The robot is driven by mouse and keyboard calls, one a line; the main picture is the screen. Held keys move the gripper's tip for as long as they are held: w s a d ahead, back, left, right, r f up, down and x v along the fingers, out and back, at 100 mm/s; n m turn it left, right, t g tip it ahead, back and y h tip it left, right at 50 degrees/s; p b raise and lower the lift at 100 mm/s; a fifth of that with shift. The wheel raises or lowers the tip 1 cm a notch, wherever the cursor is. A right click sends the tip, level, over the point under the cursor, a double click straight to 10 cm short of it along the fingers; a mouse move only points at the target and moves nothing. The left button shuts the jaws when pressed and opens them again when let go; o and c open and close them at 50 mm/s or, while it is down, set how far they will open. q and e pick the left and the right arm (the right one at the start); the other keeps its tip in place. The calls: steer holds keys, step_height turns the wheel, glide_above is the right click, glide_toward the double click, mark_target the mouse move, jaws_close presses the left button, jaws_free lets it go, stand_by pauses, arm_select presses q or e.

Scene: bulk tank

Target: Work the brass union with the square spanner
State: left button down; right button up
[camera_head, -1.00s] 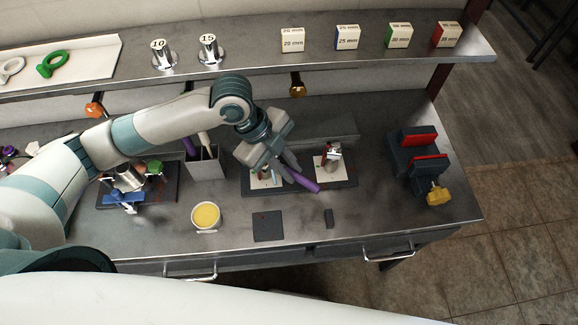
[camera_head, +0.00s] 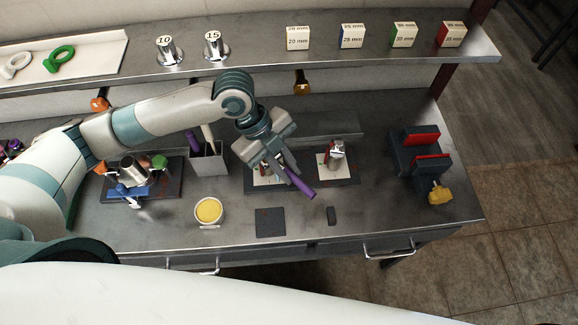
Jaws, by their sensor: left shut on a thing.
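My left gripper (camera_head: 277,172) is shut on a purple-handled tool (camera_head: 306,190), whose purple end sticks out to the lower right. I cannot tell from this view whether it is the square spanner, as its working end is hidden. The gripper is over the left white pad (camera_head: 262,182) of a dark base plate (camera_head: 318,183), hiding most of what is there. A silver fitting with a red mark (camera_head: 337,150) stands on the right white pad. I cannot make out the brass union for certain. My right gripper is not in view.
A grey holder (camera_head: 209,162) with handled tools stands left of the plate. A dark vise with red jaws (camera_head: 424,164) stands right. A shelf (camera_head: 260,56) runs behind.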

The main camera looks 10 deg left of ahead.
arm_select(q)
steer(key=shift+s+a+m, duration=0.15)
steer(key=shift+m, duration=0.25)
steer(key=shift+s+a, duration=0.1)
steer(key=shift+s+a+m+g, duration=0.25)
steer(key=shift+m+g, duration=0.15)
steer(key=shift+m, duration=0.3)
steer(key=shift+s+a, duration=0.1)
steer(key=shift+a, duration=0.05)
steer(key=shift+s+a+m+g+y, duration=0.2)
steer(key=shift+a+m+g+y, duration=0.1)
steer(key=shift+m, duration=0.4)
steer(key=shift+s+a+m+b, duration=0.3)
steer(key=shift+a+m, duration=0.1)
steer(key=shift+m, duration=0.3)
steer(key=shift+g, duration=0.3)
